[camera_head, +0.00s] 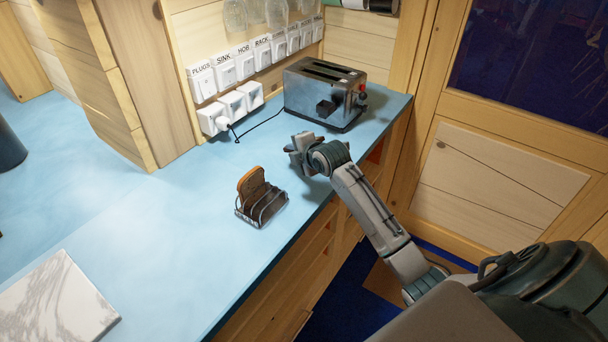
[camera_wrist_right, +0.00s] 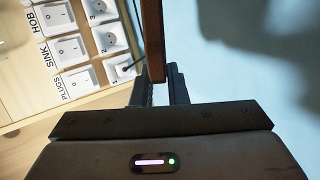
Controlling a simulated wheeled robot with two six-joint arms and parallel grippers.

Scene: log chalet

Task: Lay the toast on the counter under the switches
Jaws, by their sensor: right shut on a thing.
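My right gripper (camera_head: 297,147) is over the blue counter (camera_head: 150,215), in front of the toaster. In the right wrist view the gripper (camera_wrist_right: 158,88) is shut on a thin brown slice of toast (camera_wrist_right: 153,35), seen edge-on and standing out between the fingers. I cannot make this slice out clearly in the head view. The row of labelled switches (camera_head: 245,62) is on the wooden wall behind the counter; switches (camera_wrist_right: 68,49) also show at left in the right wrist view. My left gripper is out of view.
A wire toast rack (camera_head: 263,215) holding toast (camera_head: 250,182) stands near the counter's front edge. The chrome toaster (camera_head: 325,95) is at the back right, its cord running to the sockets (camera_head: 232,105). A white marbled board (camera_head: 58,300) lies at lower left. Counter below the sockets is clear.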

